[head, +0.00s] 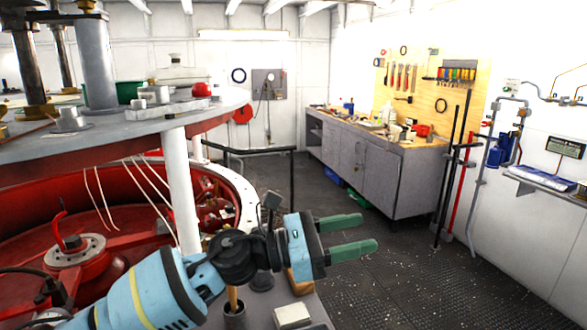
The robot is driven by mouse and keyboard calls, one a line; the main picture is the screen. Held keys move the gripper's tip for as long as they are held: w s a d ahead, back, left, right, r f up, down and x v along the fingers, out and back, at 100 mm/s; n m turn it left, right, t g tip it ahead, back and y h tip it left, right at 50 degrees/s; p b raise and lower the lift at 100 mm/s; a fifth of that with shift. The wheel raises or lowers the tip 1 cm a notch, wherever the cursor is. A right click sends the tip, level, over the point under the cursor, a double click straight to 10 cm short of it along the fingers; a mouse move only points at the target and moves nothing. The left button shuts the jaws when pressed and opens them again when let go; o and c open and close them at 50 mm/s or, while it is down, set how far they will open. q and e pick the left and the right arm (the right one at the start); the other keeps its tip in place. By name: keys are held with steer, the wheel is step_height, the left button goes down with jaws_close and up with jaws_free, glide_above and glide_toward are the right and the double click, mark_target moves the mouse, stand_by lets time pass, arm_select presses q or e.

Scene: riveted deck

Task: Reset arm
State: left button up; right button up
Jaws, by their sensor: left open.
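My left gripper (349,237) is at the lower middle of the head view, on my light blue and black arm that comes in from the lower left. Its two green fingers point right and stand apart, with nothing between them. It hangs in the air in front of the dark deck floor. My right gripper is not in the view.
Large red round machinery (75,270) fills the left, under a grey round platform (130,122) with a white post (181,185). A grey workbench (372,170) with a tool board (425,90) stands at the back right. The riveted floor (420,270) right of the gripper is clear.

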arm_select(q)
steer(key=a+f+m+t+y, duration=0.7)
steer(key=a+f+m, duration=0.25)
steer(key=m, duration=0.75)
steer(key=a+f+m+t+y, duration=0.75)
steer(key=f+m, duration=0.25)
steer(key=m, duration=0.8)
steer(key=s+a+f+n+g+y, duration=0.4)
steer(key=s+a+f+n+g, duration=0.4)
steer(key=s+f, duration=0.55)
steer(key=s+a+f+n+g, duration=0.3)
steer(key=s+a+n, duration=0.1)
steer(key=s, duration=0.6)
steer(key=s+a+f+n+g, duration=0.3)
steer(key=s+a+f+g, duration=0.1)
steer(key=s, duration=0.6)
steer(key=w+d+f+t, duration=0.3)
steer(key=w+f+t, duration=0.4)
steer(key=f, duration=0.2)
steer(key=shift+f+t+h, duration=0.25)
steer(key=shift+t+h, duration=0.1)
steer(key=shift+s, duration=0.1)
